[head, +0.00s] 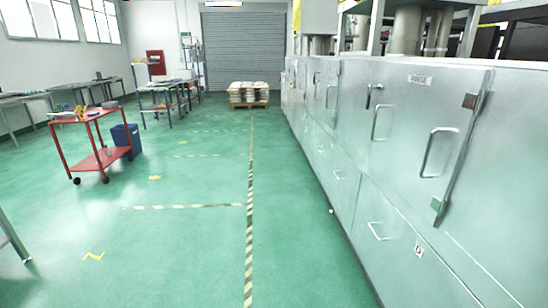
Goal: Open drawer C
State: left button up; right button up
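A row of grey metal cabinets runs along the right side of the head view. A low drawer (395,252) near the front has a pale bar handle (378,231) and a small white label (419,251). The label's letter is too small to read surely; it may be a C. This drawer looks shut, flush with the cabinet front. Farther back, another low drawer front shows a smaller handle (339,175). Neither of my grippers is in view.
Cabinet doors with upright handles (438,152) stand above the drawers. Open green floor (310,260) lies left of the cabinets, with striped tape (250,200). A red cart (95,150), blue bin (126,138) and loaded pallet (249,94) stand farther off.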

aim_at(340, 176)
jog(key=i+z, duration=0.2)
jog(key=i, duration=0.25)
jog(key=i+j+z, duration=0.2)
jog(key=i, duration=0.25)
jog(key=i+j+z, duration=0.15)
jog(key=i, duration=0.3)
jog(key=i+j+z, duration=0.2)
jog(key=i, duration=0.2)
